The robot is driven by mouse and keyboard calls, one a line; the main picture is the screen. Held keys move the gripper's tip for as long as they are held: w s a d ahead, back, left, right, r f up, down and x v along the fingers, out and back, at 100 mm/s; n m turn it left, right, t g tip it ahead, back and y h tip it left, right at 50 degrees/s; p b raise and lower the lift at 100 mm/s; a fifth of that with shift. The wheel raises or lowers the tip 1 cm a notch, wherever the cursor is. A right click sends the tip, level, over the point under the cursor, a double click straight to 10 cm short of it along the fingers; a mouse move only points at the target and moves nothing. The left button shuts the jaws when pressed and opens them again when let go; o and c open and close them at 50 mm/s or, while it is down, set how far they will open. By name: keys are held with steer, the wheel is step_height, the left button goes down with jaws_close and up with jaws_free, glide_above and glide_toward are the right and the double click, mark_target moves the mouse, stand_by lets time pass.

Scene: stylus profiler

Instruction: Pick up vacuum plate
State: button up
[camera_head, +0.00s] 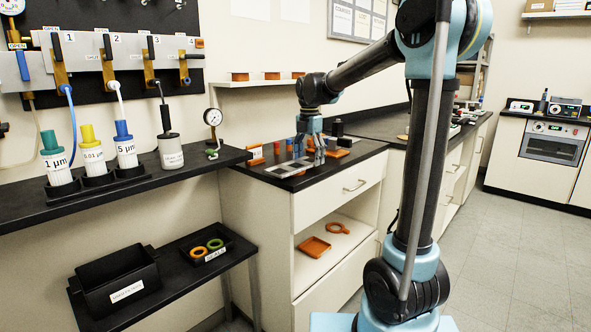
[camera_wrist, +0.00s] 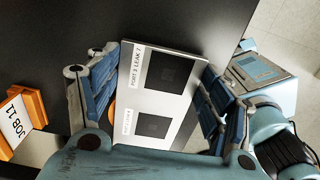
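A pale flat plate (camera_wrist: 156,113) with two dark squares and printed labels lies below my gripper in the wrist view; one label appears to read "PORT 2 LEAK?". In the head view, a grey plate with dark squares (camera_head: 288,170) lies flat on the black counter top. My gripper (camera_head: 310,150) points down over its far end. In the wrist view, the fingers of my gripper (camera_wrist: 162,72) are spread wide, one on each long side of the plate. Contact with its edges cannot be made out. My palm hides the plate's near end.
An orange holder labelled "JOB 11" (camera_wrist: 20,120) stands left of my gripper. Other orange and dark items (camera_head: 338,128) crowd the counter's back. A black shelf (camera_head: 140,182) with labelled bottles and a gauge (camera_head: 212,117) is left. Open floor (camera_head: 510,250) lies right.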

step_height(320, 180, up, 10)
stand_by(0.8)
